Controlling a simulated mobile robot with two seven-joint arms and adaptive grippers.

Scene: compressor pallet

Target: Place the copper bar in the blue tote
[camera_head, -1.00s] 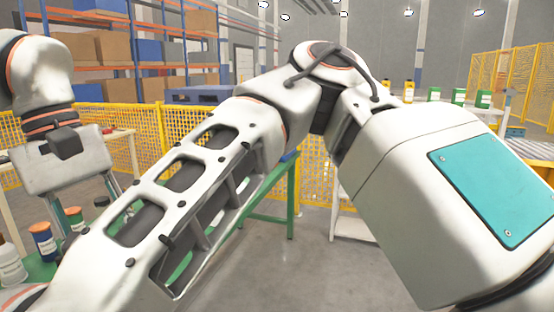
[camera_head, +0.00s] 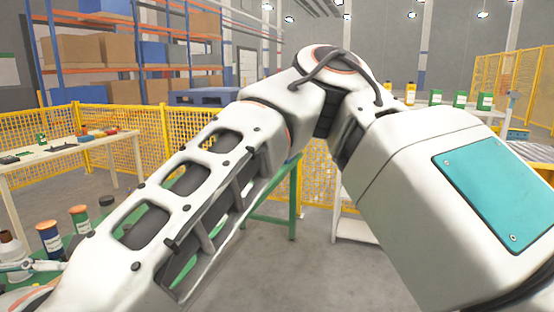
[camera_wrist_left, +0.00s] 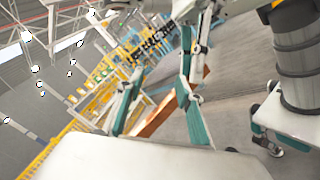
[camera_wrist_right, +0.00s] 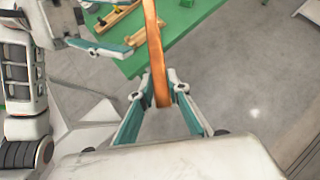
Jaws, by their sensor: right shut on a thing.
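The copper bar (camera_wrist_right: 155,50) is long and reddish-brown. In the right wrist view its lower end is between the fingertips of my right gripper (camera_wrist_right: 156,80), which is shut on it; the bar runs up out of the picture. The bar (camera_wrist_left: 170,105) also shows slanting in the left wrist view. My left gripper (camera_wrist_left: 162,65) has its fingers spread wide, with the bar crossing near them. I cannot tell whether they touch it. In the head view my right forearm hides much of the middle. I cannot make out the blue tote in any view.
A green table (camera_wrist_right: 185,22) with wooden pieces shows in the right wrist view, beside grey open floor (camera_wrist_right: 245,95). In the head view, jars (camera_head: 80,218) stand at the lower left, a workbench (camera_head: 70,150) lies behind them, and yellow fencing (camera_head: 190,125) crosses behind.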

